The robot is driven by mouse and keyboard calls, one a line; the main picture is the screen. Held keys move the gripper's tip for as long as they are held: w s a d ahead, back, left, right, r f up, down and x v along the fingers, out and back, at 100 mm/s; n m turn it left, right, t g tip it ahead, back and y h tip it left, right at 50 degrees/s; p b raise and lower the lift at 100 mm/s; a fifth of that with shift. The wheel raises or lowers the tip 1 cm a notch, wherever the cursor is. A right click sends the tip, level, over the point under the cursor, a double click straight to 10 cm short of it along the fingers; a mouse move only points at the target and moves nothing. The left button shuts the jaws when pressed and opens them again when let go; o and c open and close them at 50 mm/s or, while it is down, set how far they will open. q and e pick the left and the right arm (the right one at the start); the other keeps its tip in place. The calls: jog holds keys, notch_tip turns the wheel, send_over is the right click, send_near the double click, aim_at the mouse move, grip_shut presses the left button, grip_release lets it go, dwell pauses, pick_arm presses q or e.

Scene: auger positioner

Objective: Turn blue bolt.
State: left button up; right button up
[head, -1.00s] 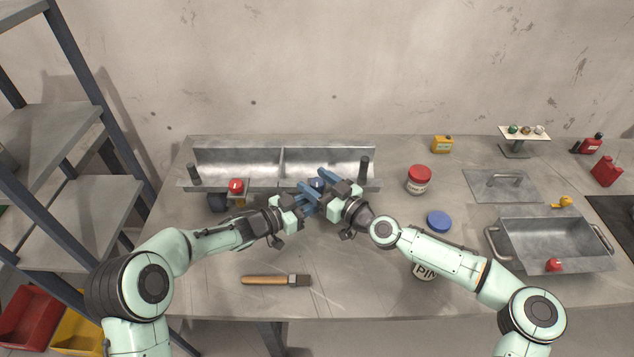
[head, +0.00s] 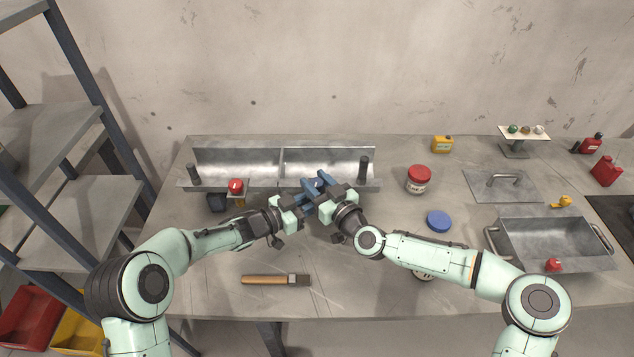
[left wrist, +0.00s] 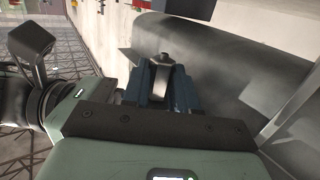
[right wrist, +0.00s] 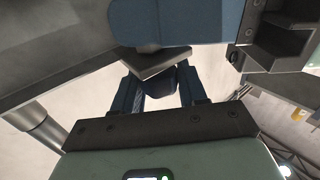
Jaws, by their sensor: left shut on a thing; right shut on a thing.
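The blue bolt (right wrist: 160,85) shows in the right wrist view as a dark blue rounded piece between the right fingers, against a grey metal plate (right wrist: 155,62). In the head view the blue fingers largely cover it at the trough's front edge. My right gripper (head: 323,183) is shut on the bolt from the right. My left gripper (head: 308,190) comes in from the left, close beside the right one. In the left wrist view its fingers (left wrist: 162,85) are shut on a grey metal piece (left wrist: 165,68); what part this is, I cannot tell.
The metal trough (head: 235,165) stands behind the grippers, with dark posts and a red knob (head: 236,186) at its front. A brush (head: 275,280) lies in front. A red-lidded jar (head: 419,180), blue lid (head: 438,221) and metal tray (head: 550,240) are to the right.

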jog(key=m+t+h, duration=0.1)
jog(key=h, duration=0.1)
jog(key=m+t+h, duration=0.1)
jog(key=m+h, duration=0.1)
jog(key=h, duration=0.1)
jog(key=shift+a+m, duration=0.2)
jog(key=shift+m, duration=0.1)
jog(key=shift+d+m+t+h, duration=0.15)
jog(key=shift+m+t+h, duration=0.25)
jog(key=shift+m+h, duration=0.6)
jog(key=shift+h, duration=0.4)
jog(key=o, duration=1)
jog(key=shift+c, duration=0.2)
jog(key=s+d, duration=0.1)
jog(key=s, duration=1.1)
jog(key=shift+d, duration=0.25)
